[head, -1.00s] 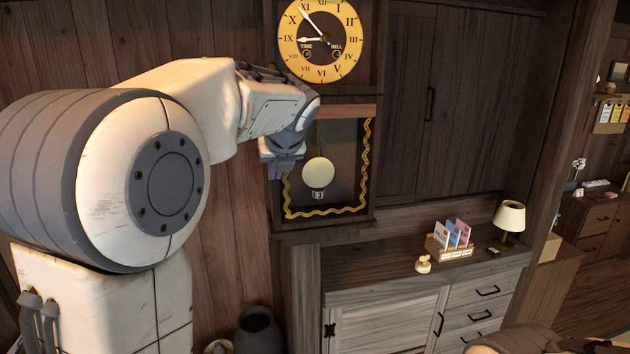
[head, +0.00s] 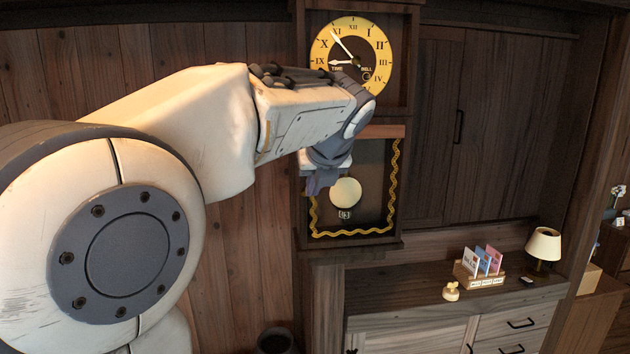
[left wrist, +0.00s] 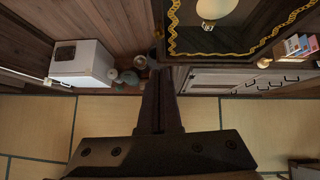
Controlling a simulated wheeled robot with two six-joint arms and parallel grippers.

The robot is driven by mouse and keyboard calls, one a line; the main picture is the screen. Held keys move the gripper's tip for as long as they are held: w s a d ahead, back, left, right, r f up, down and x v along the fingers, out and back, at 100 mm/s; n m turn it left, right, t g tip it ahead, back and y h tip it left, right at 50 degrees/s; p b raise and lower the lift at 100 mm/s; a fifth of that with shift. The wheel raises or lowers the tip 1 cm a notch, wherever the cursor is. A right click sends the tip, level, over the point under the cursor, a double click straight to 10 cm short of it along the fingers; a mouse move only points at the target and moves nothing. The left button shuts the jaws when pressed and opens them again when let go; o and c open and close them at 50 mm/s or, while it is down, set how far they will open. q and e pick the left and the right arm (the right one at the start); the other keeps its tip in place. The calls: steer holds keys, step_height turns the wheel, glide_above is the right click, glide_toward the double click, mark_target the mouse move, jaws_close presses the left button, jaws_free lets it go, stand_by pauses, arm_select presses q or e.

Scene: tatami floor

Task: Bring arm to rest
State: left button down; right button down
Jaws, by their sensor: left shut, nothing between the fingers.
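My left arm reaches in from the left in the head view. My left gripper (head: 322,181) hangs at its end, in front of the left edge of the wall clock's pendulum case (head: 375,217). It is partly hidden by my own wrist. In the left wrist view the fingers of my left gripper (left wrist: 160,95) are together with nothing between them, above the tatami floor (left wrist: 235,115). My right gripper is not in view.
The clock dial (head: 350,54) is partly covered by my left wrist. A wooden cabinet (head: 410,311) bears a card holder (head: 480,277), a small cream object (head: 451,291) and a lamp (head: 543,245). A white box-like appliance (left wrist: 82,62) stands by the wall.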

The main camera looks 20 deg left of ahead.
arm_select(q)
steer(key=s+r, duration=0.3)
steer(key=s, duration=0.1)
steer(key=s+d+f+n+g+h+b, duration=0.1)
steer(key=s+d+f+n+h+b, duration=0.2)
steer(key=d+f, duration=0.6)
steer(key=s+d+f+n+g+h+b, duration=0.1)
steer(key=s+d+f+n+b, duration=0.2)
steer(key=d+f+n, duration=0.5)
steer(key=s+d+f+n+g+h+b, duration=0.1)
steer(key=s+d+f+n+g+b, duration=0.1)
steer(key=s+f+n, duration=0.3)
steer(key=s+d+f+n+g+h+b, duration=0.1)
steer(key=s+f+n, duration=0.4)
steer(key=s+f, duration=0.9)
step_height(320, 180, down, 4)
steer(key=shift+s+d+r+g+h+b, duration=0.1)
steer(key=shift+s+d+g+h+b, duration=0.15)
steer(key=shift+d+g+b, duration=0.5)
steer(key=shift+a+g, duration=0.1)
steer(key=shift+g, duration=0.15)
